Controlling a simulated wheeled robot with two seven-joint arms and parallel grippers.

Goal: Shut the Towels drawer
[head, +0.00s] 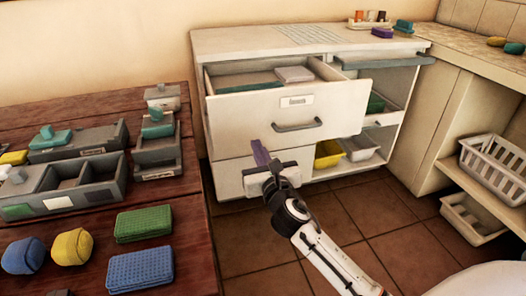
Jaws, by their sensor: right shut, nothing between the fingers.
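The white cabinet (240,45) stands against the wall. Its upper drawer (245,125) is pulled out and carries a small label (297,101), too small to read, above a grey bar handle (298,126). A pale folded item (294,74) lies inside the drawer. My right gripper (261,155) is shut and empty, in front of the drawer face near its lower edge, left of the handle. I cannot tell if it touches the face. My left gripper is not in view.
A wooden table (190,215) at left holds grey trays (75,190), a green sponge (143,224), a blue sponge (140,268) and balls. White baskets (492,165) stand at right. The tiled floor between is clear.

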